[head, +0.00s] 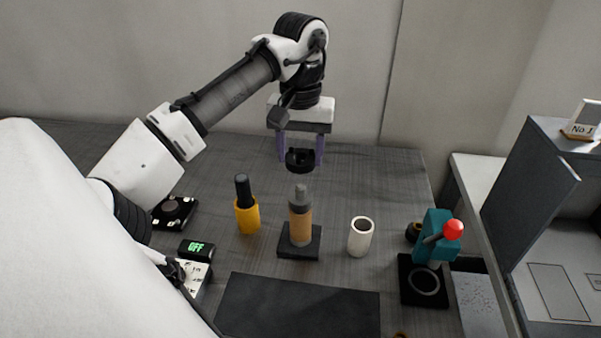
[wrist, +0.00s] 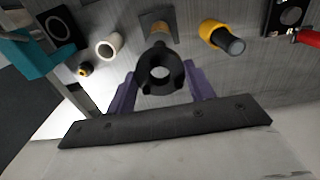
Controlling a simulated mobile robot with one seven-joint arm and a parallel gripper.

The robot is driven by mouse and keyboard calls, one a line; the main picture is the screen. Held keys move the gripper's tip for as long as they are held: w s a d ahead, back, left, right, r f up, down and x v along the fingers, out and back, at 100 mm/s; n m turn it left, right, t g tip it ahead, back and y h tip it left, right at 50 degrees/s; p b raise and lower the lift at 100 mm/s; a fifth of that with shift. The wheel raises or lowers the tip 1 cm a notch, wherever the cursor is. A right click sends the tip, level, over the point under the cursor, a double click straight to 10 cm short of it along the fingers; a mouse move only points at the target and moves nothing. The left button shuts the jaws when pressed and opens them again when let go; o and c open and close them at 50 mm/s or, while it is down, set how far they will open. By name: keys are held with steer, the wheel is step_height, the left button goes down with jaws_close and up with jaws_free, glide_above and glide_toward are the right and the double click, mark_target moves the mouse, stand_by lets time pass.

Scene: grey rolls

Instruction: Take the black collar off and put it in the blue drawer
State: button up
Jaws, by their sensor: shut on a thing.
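The black collar (head: 300,164), a short ring with small lugs, is held between the purple fingers of my gripper (head: 301,156). It hangs in the air above a tan cylinder with a grey stepped top (head: 301,222), which stands upright on a black square base (head: 299,252). A gap shows between collar and cylinder. In the wrist view, the collar (wrist: 160,89) sits between both fingertips of my gripper (wrist: 161,82), its open hole facing the camera. I see no drawer that is clearly blue.
A yellow cylinder with a dark top (head: 247,215) stands left of the base, a white tube (head: 360,237) right. A teal press with a red knob (head: 434,238) is farther right. A grey cabinet (head: 545,160) bears a "No 1" sign (head: 583,120). A dark mat (head: 298,308) lies in front.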

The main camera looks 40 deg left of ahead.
steer(key=shift+r, duration=0.8)
steer(key=shift+f, duration=0.15)
steer(key=shift+f+b, duration=0.95)
steer(key=shift+f, duration=1.05)
